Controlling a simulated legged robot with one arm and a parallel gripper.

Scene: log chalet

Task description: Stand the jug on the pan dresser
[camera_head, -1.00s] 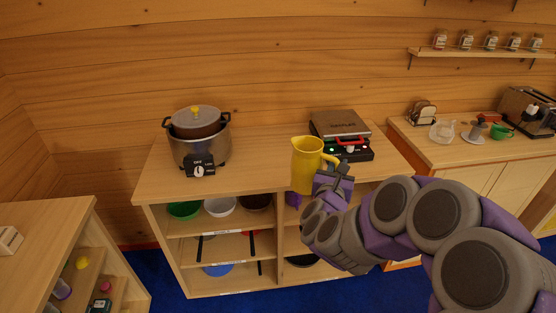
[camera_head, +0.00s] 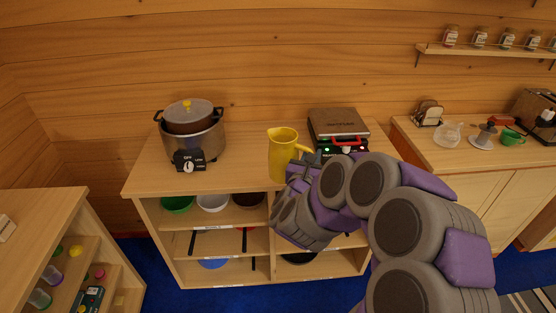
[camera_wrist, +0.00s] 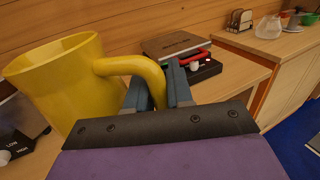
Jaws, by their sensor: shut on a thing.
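The yellow jug (camera_head: 283,155) is upright at the front middle of the pan dresser (camera_head: 245,165). My gripper (camera_head: 309,161) is shut on the jug's handle, on its right side. In the wrist view the jug (camera_wrist: 62,85) fills the left, and the fingers of my gripper (camera_wrist: 160,92) close around its handle. Whether the jug's base touches the dresser top or hangs just over its front edge I cannot tell.
A slow cooker (camera_head: 190,137) stands at the dresser's left and a contact grill (camera_head: 337,130) at its back right. Bowls and pans fill the shelves below. Bare top lies between cooker and jug.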

